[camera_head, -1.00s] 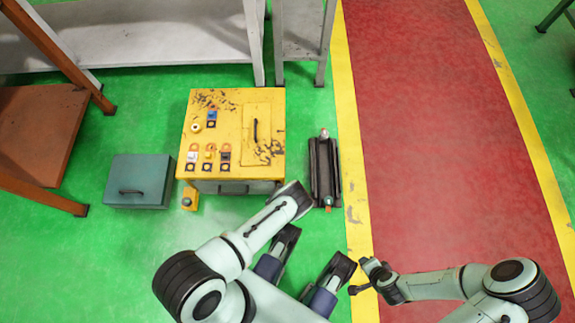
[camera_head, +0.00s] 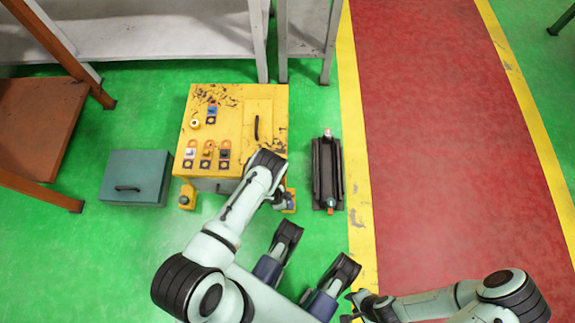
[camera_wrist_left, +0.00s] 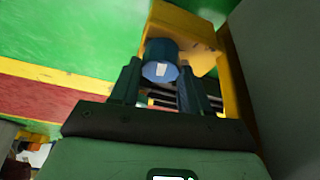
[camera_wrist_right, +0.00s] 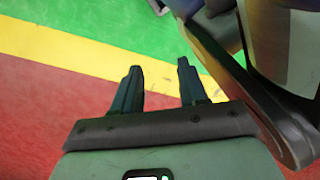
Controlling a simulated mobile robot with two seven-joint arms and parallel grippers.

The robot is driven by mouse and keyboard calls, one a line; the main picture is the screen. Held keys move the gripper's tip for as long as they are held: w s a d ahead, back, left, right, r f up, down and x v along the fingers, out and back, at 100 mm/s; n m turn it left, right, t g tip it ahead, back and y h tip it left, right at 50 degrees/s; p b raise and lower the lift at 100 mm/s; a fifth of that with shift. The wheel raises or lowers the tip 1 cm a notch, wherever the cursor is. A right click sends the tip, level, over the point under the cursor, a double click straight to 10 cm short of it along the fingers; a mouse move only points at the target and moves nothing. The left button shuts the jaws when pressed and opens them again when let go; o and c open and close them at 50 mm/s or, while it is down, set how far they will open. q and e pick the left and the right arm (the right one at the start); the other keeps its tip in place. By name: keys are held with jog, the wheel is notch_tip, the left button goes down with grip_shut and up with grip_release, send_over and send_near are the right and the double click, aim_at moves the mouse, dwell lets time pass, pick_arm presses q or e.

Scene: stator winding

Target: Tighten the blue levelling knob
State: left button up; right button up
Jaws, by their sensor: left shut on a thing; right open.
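The blue levelling knob (camera_wrist_left: 160,60) sits between the fingertips of my left gripper (camera_wrist_left: 158,78), which is shut on it. A yellow bracket (camera_wrist_left: 195,32) stands directly behind the knob in the left wrist view. In the head view my left gripper (camera_head: 280,199) is at the front right corner of the yellow cabinet (camera_head: 230,125), by a yellow foot (camera_head: 291,202); the knob cannot be made out there. My right gripper (camera_wrist_right: 158,82) is open and empty above the floor. In the head view it is near the bottom edge (camera_head: 350,309).
Another yellow foot (camera_head: 187,196) is at the cabinet's front left. A teal box (camera_head: 135,178) stands to the left. A dark rack (camera_head: 327,175) stands right of the cabinet. The red walkway (camera_head: 430,150) is clear.

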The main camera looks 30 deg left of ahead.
pick_arm(q)
jog(key=shift+w+m, duration=0.15)
jog(key=shift+m, duration=0.25)
pick_arm(e)
jog(key=shift+s+d+f, duration=0.1)
jog(key=shift+s+f, duration=0.15)
jog(key=shift+s, duration=0.4)
pick_arm(q)
jog(key=o, duration=1)
jog(key=shift+o, duration=0.2)
jog(key=p+v, duration=0.4)
jog(key=v, duration=0.9)
jog(key=shift+a+r+p, duration=0.15)
jog(key=shift+r+p, duration=0.1)
jog(key=shift+p, duration=0.15)
pick_arm(e)
jog(key=w+a+r+t, duration=0.1)
jog(key=w+r+t, duration=0.2)
jog(key=w+r, duration=0.4)
jog(key=w, duration=0.3)
jog(key=shift+w+a+n, duration=0.15)
jog(key=shift+n, duration=0.15)
